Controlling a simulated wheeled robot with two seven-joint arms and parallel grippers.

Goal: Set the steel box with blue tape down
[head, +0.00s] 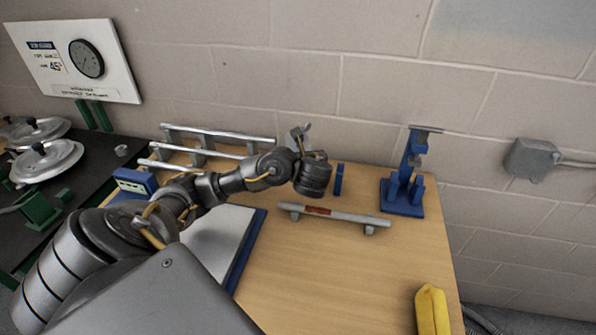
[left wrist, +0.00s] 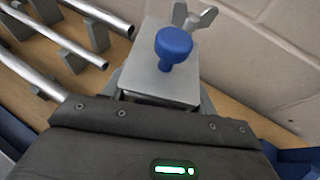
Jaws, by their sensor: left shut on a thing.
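My left gripper (head: 312,176) is above the back of the wooden table, near the wall. In the left wrist view it is shut on a grey metal box (left wrist: 150,83). The box has a round blue knob (left wrist: 174,44) on its near face and a grey wing-shaped piece (left wrist: 193,17) beyond it. No blue tape can be made out on the box. In the head view the box is mostly hidden by the gripper; the wing-shaped piece (head: 299,135) shows above it. I cannot tell whether the box touches the table. My right gripper is not in view.
Metal rails (head: 217,134) on grey blocks stand back left. A short rod (head: 345,216) with a red-brown band lies in front of the gripper. A blue stand (head: 403,190) is to the right, a yellow object (head: 432,310) at the front right. The table's front middle is clear.

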